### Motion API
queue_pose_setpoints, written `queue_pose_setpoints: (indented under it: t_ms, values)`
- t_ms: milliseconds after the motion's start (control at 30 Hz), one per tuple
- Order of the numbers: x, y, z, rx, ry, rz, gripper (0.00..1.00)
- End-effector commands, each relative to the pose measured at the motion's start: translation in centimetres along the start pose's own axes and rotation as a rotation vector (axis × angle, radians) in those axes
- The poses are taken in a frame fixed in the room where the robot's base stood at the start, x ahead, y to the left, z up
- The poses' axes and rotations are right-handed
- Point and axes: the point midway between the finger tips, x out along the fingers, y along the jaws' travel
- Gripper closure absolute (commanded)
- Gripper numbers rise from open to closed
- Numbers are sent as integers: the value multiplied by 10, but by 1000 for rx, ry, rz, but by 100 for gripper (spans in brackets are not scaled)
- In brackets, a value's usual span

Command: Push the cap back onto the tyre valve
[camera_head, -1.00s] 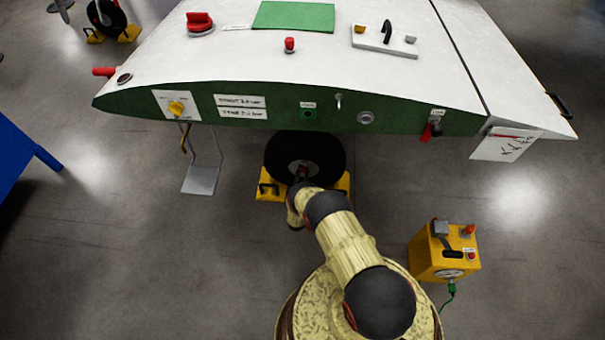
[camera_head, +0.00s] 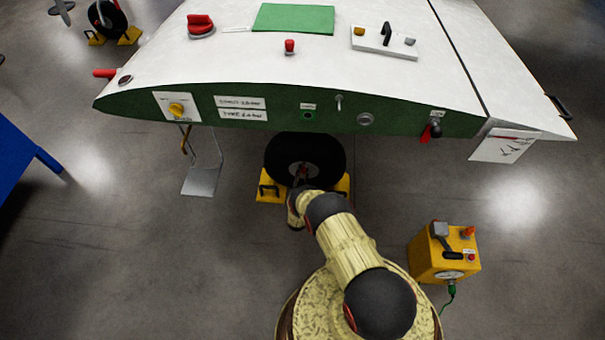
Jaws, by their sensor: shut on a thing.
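The black tyre (camera_head: 283,153) stands under the green-edged side of the white body, with yellow chocks (camera_head: 268,188) at both sides. My gripper (camera_head: 302,176) is at the hub, small and partly covered by my own wrist. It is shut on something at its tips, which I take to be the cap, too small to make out. The valve is hidden behind my gripper, so I cannot tell whether the cap touches it.
The white body's green edge (camera_head: 385,121) overhangs the tyre closely. A metal step (camera_head: 200,180) hangs left of the tyre. A yellow box (camera_head: 432,262) with a gauge and green hose stands on the floor at right. A blue table (camera_head: 18,165) is at far left.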

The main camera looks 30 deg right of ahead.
Motion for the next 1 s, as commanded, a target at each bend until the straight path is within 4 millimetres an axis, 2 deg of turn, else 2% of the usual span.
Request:
queue_pose_setpoints:
  t_ms: [33,300,333,667,1000]
  values:
    - [8,-2,-4,7,6,2,100]
    - [11,-3,-6,9,9,3,100]
    - [11,-3,-6,9,9,3,80]
    - [10,-3,-7,8,13,2,61]
    - [6,-2,-4,5,7,1,60]
